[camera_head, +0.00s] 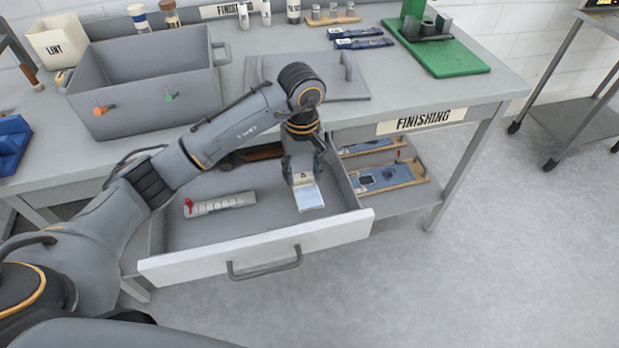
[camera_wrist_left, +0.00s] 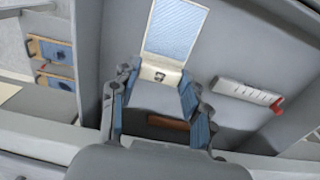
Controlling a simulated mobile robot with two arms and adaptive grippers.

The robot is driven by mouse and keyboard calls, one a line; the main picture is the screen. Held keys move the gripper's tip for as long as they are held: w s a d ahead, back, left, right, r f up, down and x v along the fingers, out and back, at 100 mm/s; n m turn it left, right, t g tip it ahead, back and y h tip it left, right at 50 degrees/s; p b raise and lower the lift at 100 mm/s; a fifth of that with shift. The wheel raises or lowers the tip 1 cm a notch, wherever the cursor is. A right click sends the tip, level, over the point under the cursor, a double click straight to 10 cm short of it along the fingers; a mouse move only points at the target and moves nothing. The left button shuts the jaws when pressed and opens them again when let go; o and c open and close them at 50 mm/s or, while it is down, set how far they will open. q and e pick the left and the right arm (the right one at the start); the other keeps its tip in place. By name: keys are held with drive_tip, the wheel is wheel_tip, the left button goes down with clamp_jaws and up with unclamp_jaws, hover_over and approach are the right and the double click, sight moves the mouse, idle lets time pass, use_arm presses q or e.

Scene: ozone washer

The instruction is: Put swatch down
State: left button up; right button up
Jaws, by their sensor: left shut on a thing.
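The swatch (camera_head: 309,196) is a small light blue cloth piece with a cream header strip. My left gripper (camera_head: 303,178) is shut on it at the header end and points down inside the open drawer (camera_head: 330,232), towards its right side. In the left wrist view the swatch (camera_wrist_left: 175,30) extends out beyond the fingertips (camera_wrist_left: 159,76), blue part away from me. I cannot tell whether it touches the drawer floor. My right gripper is not in view.
A grey ruler-like strip with a red end (camera_head: 220,204) lies in the drawer's left part. A dark reddish-brown object (camera_head: 262,153) is at the drawer's back. Wooden-framed denim pieces (camera_head: 390,178) lie on the lower shelf to the right. A grey bin (camera_head: 150,90) stands on the table above.

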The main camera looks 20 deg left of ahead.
sight(310, 174)
use_arm(q)
drive_tip(key=shift+w+d+f, duration=0.3)
drive_tip(key=shift+w+f, duration=0.15)
drive_tip(key=shift+f, duration=0.15)
drive_tip(key=shift+w+d+f, duration=0.3)
drive_tip(key=shift+w+f, duration=0.1)
drive_tip(key=shift+f, duration=0.15)
wheel_tip(310, 174, down, 3)
drive_tip(key=shift+w+f+p, duration=0.1)
drive_tip(key=shift+p, duration=0.6)
drive_tip(key=shift+f, duration=0.1)
drive_tip(key=shift+f, duration=0.1)
drive_tip(key=shift+f+b, duration=0.15)
drive_tip(key=shift+b, duration=0.15)
drive_tip(key=o, duration=1)
drive_tip(key=shift+o, duration=0.2)
